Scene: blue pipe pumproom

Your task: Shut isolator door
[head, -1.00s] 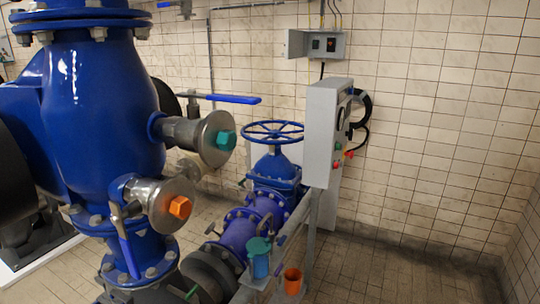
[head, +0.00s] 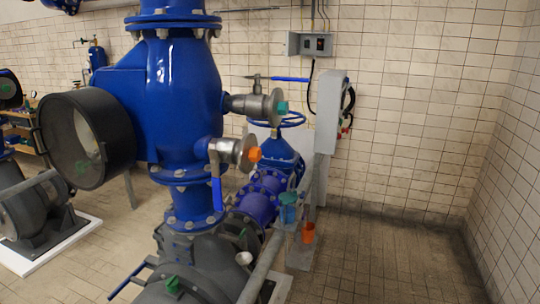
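A small grey isolator box (head: 319,45) is mounted on the tiled back wall, high in the head view. Its front shows dark insides with a small reddish part. A grey flap (head: 293,44) stands out on its left side and looks like the door swung open. Cables run up from its top and one runs down from below. Neither of my grippers is in view.
A large blue pump body (head: 180,100) with blue pipes and a blue handwheel (head: 290,119) fills the left and middle. A grey cabinet (head: 328,112) stands below the box. An orange cup (head: 308,233) and a blue cup (head: 288,213) sit low. Floor at right (head: 400,260) is clear.

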